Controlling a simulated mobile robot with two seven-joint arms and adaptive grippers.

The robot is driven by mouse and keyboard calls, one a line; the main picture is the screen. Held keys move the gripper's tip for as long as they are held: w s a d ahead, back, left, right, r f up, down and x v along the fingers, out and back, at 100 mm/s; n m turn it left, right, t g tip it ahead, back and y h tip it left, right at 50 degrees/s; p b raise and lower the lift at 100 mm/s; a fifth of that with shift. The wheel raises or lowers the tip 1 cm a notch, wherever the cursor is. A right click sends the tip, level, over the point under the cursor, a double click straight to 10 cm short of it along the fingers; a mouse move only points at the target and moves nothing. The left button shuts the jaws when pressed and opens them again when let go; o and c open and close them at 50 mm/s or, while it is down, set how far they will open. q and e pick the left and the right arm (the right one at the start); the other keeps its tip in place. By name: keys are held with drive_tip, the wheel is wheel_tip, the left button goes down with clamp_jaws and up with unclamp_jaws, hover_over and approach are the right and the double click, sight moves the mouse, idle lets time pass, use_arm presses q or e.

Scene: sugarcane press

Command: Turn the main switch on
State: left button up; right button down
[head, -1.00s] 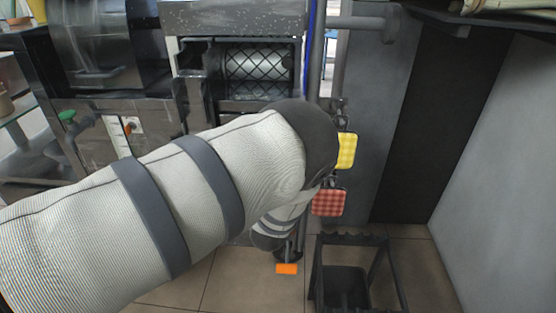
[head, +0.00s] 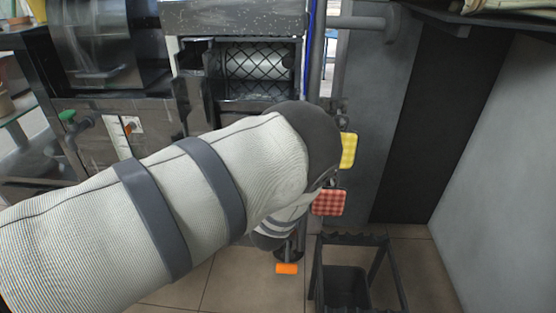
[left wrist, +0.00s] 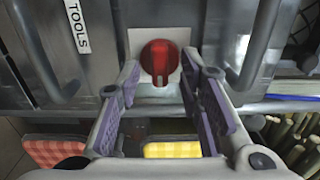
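The main switch, a red rotary knob (left wrist: 160,60) on a pale square plate (left wrist: 133,46), shows in the left wrist view on a grey panel. My left gripper (left wrist: 160,78) is open, with one purple-padded finger on each side just below the knob. The space between the fingers looks empty, and I cannot tell whether either finger touches the knob. In the head view my left arm comes in from the left and hides the switch and the gripper. My right gripper is in neither view.
A yellow checked cloth (head: 348,151) and a red checked cloth (head: 328,202) hang beside the arm. The press roller (head: 257,62) sits behind a mesh guard. A dark stand (head: 378,241) with a bin is on the floor at right. A "TOOLS" label (left wrist: 76,25) is left of the switch.

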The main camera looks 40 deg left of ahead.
use_arm(q)
drive_tip(key=v, duration=0.7)
drive_tip(key=shift+s, duration=0.25)
drive_tip(key=shift+d, duration=0.1)
